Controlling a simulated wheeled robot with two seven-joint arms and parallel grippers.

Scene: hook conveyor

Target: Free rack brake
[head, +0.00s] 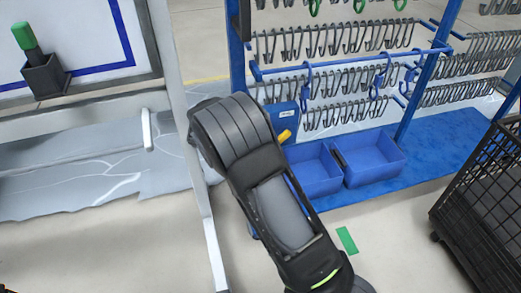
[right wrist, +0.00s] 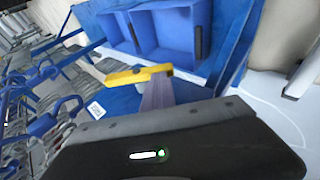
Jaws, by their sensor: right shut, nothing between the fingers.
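The blue rack (head: 238,72) stands at the back centre in the head view. A yellow lever (head: 285,136), which looks like the brake handle, sticks out beside a blue box with a white label (head: 284,114). In the right wrist view the yellow lever (right wrist: 138,75) lies just beyond my right gripper (right wrist: 158,92), close to its tip. I cannot tell whether they touch. My right gripper is shut and empty. In the head view my right arm hides its fingers. My left gripper is not in view.
Rows of grey hooks (head: 335,38) and several blue hooks hang on the rack. Two blue bins (head: 372,160) sit on its base. A black mesh cart (head: 480,200) stands at the right. A white frame post (head: 180,90) stands left of my arm.

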